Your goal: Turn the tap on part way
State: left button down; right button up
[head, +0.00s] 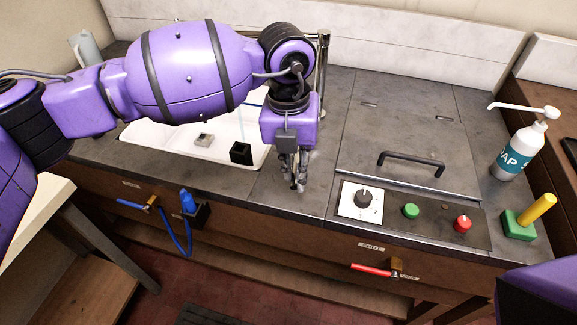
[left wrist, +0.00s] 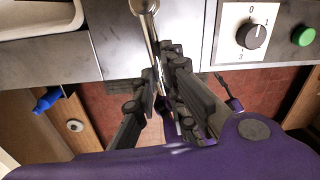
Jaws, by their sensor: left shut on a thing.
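The tap's upright chrome pipe (head: 324,50) shows behind my left wrist at the back of the white sink (head: 140,131); my arm hides its spout. My left gripper (head: 298,183) points down over the counter, just right of the sink. In the left wrist view the gripper (left wrist: 163,92) is shut on a slim metal lever (left wrist: 145,7), which seems to be the tap's handle. The lever runs in between the fingers, and its end is hidden. My right gripper is out of view.
Right of my gripper are a dial (head: 364,197), a green button (head: 411,210), a red button (head: 462,223) and a lid with a black handle (head: 411,158). A soap bottle (head: 520,146) stands at the right. A blue hose (head: 172,235) hangs in front.

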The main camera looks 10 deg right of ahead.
pick_arm(q)
jog(key=c, duration=1.8)
grip_release()
jog(key=r, duration=1.2)
jog(key=shift+w+a, duration=0.2)
jog(key=shift+a, duration=0.2)
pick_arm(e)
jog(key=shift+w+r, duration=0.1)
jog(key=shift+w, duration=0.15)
pick_arm(q)
jog(key=shift+s, duration=0.1)
